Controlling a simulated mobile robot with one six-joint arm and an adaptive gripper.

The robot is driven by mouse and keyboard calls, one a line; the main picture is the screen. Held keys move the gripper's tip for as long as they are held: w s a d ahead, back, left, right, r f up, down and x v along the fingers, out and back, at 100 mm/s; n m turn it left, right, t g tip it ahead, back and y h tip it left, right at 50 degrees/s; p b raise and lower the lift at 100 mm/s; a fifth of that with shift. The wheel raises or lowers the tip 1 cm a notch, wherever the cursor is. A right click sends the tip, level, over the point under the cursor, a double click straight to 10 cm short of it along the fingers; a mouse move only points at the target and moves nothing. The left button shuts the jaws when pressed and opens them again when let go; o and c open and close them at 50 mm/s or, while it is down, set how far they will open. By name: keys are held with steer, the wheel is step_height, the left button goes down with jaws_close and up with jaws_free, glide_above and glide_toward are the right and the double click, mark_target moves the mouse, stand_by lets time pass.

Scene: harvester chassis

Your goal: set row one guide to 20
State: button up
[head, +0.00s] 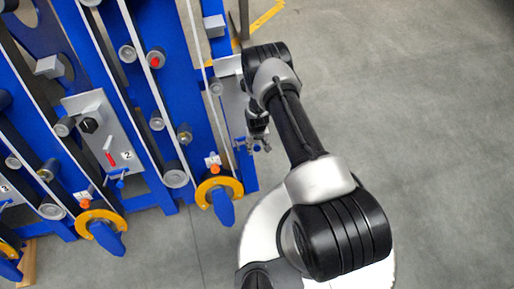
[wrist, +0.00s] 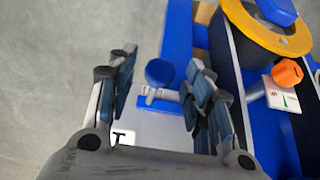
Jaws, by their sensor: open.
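My gripper (head: 257,140) is at the right edge of the blue chassis, beside the rightmost row. In the wrist view my gripper (wrist: 163,82) is open, and its two fingers stand either side of a round blue knob (wrist: 159,71) on a metal stem. I cannot tell if they touch it. A label (wrist: 123,138), apparently reading 1, is on the pale panel (wrist: 150,130) below it. An orange knob (wrist: 288,72) with a small white scale plate (wrist: 283,97) sits to the right, outside the fingers; it also shows in the head view (head: 215,168). The scale's numbers are too small to read.
A yellow ring with a blue tip (head: 220,192) juts from the rightmost row, near my gripper. Panel 2 (head: 108,135), with a red lever (head: 109,157), is to the left. More rows continue leftward. The grey floor (head: 420,110) to the right is clear.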

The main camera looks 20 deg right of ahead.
steer(key=shift+f, duration=0.4)
steer(key=shift+c, duration=0.2)
jaws_close()
stand_by(0.4)
